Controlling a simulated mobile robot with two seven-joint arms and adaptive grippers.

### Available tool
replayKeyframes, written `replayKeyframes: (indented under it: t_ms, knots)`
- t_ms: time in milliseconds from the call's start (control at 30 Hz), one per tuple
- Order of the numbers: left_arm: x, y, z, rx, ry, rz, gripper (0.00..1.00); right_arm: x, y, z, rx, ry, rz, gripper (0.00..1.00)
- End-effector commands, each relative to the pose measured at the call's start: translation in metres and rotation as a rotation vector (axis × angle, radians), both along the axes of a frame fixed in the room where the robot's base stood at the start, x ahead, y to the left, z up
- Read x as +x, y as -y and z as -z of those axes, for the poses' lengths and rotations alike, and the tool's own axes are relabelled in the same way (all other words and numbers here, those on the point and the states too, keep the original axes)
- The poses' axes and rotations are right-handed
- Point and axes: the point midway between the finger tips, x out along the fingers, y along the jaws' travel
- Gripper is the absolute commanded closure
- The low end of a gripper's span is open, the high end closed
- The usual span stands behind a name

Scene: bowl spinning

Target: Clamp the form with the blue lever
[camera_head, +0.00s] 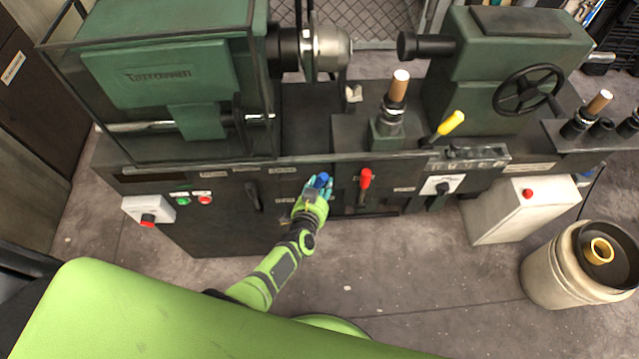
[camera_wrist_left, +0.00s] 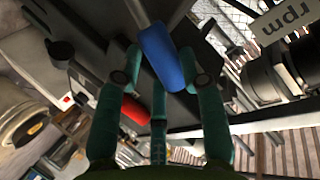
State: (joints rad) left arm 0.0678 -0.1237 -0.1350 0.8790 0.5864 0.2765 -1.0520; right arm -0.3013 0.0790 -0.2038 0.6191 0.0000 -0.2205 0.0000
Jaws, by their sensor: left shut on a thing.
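The blue lever (camera_head: 321,180) is on the front of the green and black lathe, left of the red lever. In the left wrist view the blue lever's handle (camera_wrist_left: 166,56) lies between the fingers of my left gripper (camera_wrist_left: 162,68). In the head view my left gripper (camera_head: 314,187) is shut on the blue handle, and its teal fingers partly cover it. The form (camera_head: 328,54) appears to be the metal piece at the spindle, near the top middle. My right gripper is not in view.
A red lever (camera_head: 365,178) stands close to the right of my left gripper. A yellow lever (camera_head: 451,123) and a handwheel (camera_head: 528,90) are further right. A beige barrel (camera_head: 552,272) stands on the floor at right. The floor in front is clear.

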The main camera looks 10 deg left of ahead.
Motion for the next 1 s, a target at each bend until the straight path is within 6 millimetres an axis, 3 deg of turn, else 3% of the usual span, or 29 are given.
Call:
replayKeyframes:
  t_ms: [367, 400, 433, 467, 833, 1000]
  knots:
    - [0.001, 0.002, 0.000, 0.018, 0.000, 0.011, 1.00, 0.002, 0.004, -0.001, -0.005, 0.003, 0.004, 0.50]
    - [0.001, 0.002, 0.000, 0.018, 0.000, 0.012, 0.52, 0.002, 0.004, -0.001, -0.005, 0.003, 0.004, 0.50]
    - [0.001, 0.002, 0.000, 0.019, 0.000, 0.012, 0.40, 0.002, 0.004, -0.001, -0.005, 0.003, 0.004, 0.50]
    - [0.001, 0.002, 0.000, 0.018, 0.000, 0.012, 0.36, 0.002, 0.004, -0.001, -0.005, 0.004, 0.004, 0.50]
    - [-0.001, 0.001, 0.000, 0.012, -0.002, 0.006, 0.36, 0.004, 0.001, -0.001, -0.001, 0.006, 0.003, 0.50]
    - [-0.013, 0.002, -0.003, 0.008, -0.003, 0.006, 0.36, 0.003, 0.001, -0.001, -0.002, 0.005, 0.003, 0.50]
